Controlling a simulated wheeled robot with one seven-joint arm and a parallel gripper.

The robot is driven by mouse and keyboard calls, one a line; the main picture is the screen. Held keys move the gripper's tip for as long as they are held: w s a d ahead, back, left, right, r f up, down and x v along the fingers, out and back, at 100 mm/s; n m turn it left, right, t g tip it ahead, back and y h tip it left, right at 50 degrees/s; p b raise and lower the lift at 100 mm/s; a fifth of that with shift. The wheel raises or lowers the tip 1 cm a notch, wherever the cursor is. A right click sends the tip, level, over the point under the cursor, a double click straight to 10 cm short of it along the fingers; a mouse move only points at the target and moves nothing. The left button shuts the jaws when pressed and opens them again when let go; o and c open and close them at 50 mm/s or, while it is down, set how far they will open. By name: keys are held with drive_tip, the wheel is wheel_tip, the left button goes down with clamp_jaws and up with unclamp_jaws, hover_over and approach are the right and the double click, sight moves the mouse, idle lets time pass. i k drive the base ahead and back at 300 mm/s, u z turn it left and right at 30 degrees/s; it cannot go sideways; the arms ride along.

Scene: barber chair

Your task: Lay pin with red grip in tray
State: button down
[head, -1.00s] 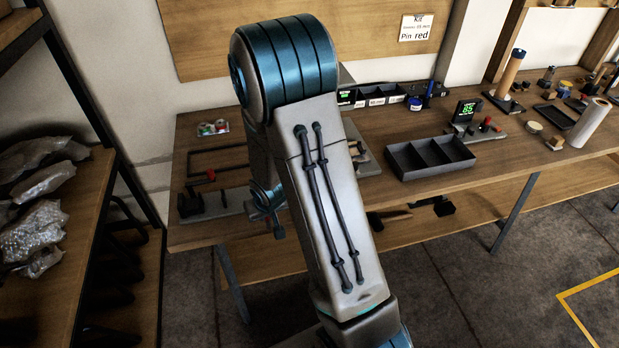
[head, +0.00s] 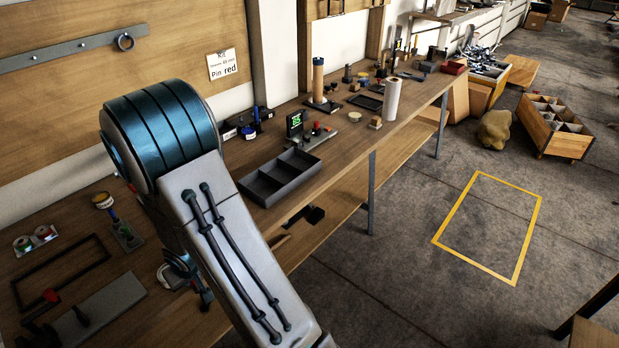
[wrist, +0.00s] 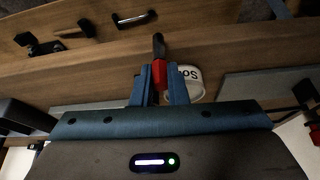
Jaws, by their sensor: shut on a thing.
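In the wrist view my gripper (wrist: 160,74) is shut on the pin with the red grip (wrist: 159,72). The red part sits between the two blue fingers and a dark end sticks out beyond them. In the head view the pin cannot be made out, and my arm hides most of the gripper area. The tray (head: 293,186), dark with several compartments, stands on the bench at the front edge, right of my arm. Its visible compartments look empty. The tray cannot be identified in the wrist view.
The wooden bench (head: 345,140) runs to the back right. A green-lit display (head: 295,122) stands behind the tray; a white roll (head: 391,99) stands further right. A black frame (head: 62,275) lies at left. A sign (head: 222,64) reads "Pin red".

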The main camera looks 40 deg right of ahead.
sight(262, 192)
drive_tip(key=z, duration=2.95)
drive_tip(key=k, duration=0.5)
drive_tip(key=u, duration=1.3)
drive_tip(key=i, duration=0.5)
drive_tip(key=u, duration=0.05)
